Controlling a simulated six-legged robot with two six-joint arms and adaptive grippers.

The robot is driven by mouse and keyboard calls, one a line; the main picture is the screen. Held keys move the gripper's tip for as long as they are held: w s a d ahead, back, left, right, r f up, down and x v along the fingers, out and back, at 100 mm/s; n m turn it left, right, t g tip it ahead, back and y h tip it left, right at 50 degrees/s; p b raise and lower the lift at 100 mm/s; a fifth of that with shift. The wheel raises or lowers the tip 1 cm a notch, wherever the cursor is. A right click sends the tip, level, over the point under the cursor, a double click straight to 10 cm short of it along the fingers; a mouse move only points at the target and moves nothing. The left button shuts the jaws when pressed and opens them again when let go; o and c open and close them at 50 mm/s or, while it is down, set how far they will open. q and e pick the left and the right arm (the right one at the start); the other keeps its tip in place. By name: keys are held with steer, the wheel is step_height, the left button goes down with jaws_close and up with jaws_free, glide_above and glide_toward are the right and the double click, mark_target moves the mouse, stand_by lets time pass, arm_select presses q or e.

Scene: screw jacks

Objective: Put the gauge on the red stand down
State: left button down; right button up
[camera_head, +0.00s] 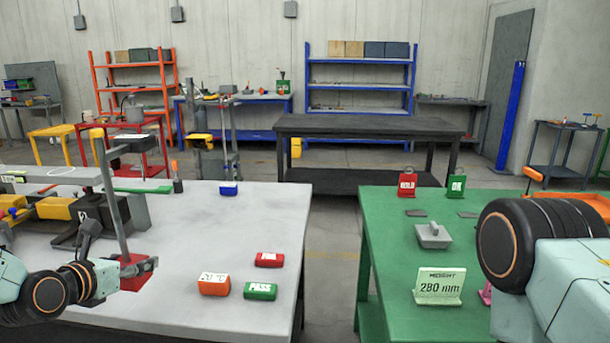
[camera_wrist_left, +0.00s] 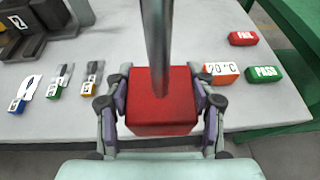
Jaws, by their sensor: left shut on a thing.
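The red stand (camera_head: 133,270) has a tall grey post (camera_head: 112,205) with a grey gauge head (camera_head: 137,143) near its top. In the left wrist view the red block (camera_wrist_left: 160,105) sits between the fingers, and the post rises from it out of the top. My left gripper (camera_head: 118,276) is shut on the red block, with a finger at each side. The stand looks upright over the front left of the grey table (camera_head: 210,240). I cannot tell whether its underside touches the table. My right gripper is not in view; only part of my right arm shows at the right.
Orange "20 °C" (camera_head: 214,284), green PASS (camera_head: 260,291) and red FAIL (camera_head: 269,260) blocks lie right of the stand. A dark fixture (camera_head: 95,225) stands behind it. A green table (camera_head: 385,235) holds a "280 mm" sign (camera_head: 439,286). The grey table's middle is clear.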

arm_select(q)
steer(key=s+d+f+m+g+h, duration=0.2)
steer(key=s+d+m+h, duration=0.2)
steer(key=s+d, duration=0.4)
steer(key=s+d+f+m+g+h, duration=0.2)
steer(key=s+d+m+h, duration=0.3)
steer(key=s+d, duration=0.3)
steer(key=shift+s+d+f+g, duration=0.2)
steer(key=shift+s+d+g, duration=0.2)
steer(key=shift+s+g, duration=0.4)
steer(key=f, duration=0.2)
steer(key=s+f, duration=0.1)
steer(key=f, duration=0.2)
steer(key=shift+s+a+f, duration=0.1)
steer(key=shift+s+f, duration=0.25)
steer(key=shift+s, duration=0.05)
steer(key=shift+w+a, duration=0.1)
steer(key=shift+a, duration=0.05)
